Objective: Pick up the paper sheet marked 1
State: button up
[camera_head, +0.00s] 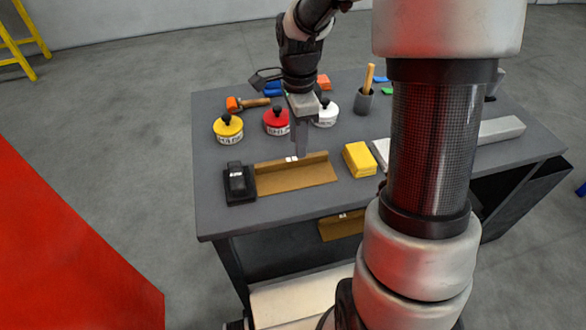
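A brown paper sheet (297,180) lies on the grey table near its front edge, with a raised or folded far edge bearing a small white label. A second brown sheet (338,229) with a white label shows below the table top. The marks on both labels are too small to read. My gripper (300,153) points down at the far edge of the sheet on the table, close to its label. I see the fingers edge-on, so I cannot tell whether they are open or touching the sheet.
A black block-like object (239,184) sits just left of the sheet and a yellow block (359,159) just right. Yellow (228,129), red (277,121) and white (326,113) knobbed containers stand behind.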

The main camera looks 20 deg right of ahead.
aim_at(295, 172)
jog(key=f, duration=0.5)
jog(key=shift+w+d+f+b, duration=0.1)
jog(key=shift+d+f+b, duration=0.05)
jog(key=shift+d+b, duration=0.15)
grip_shut()
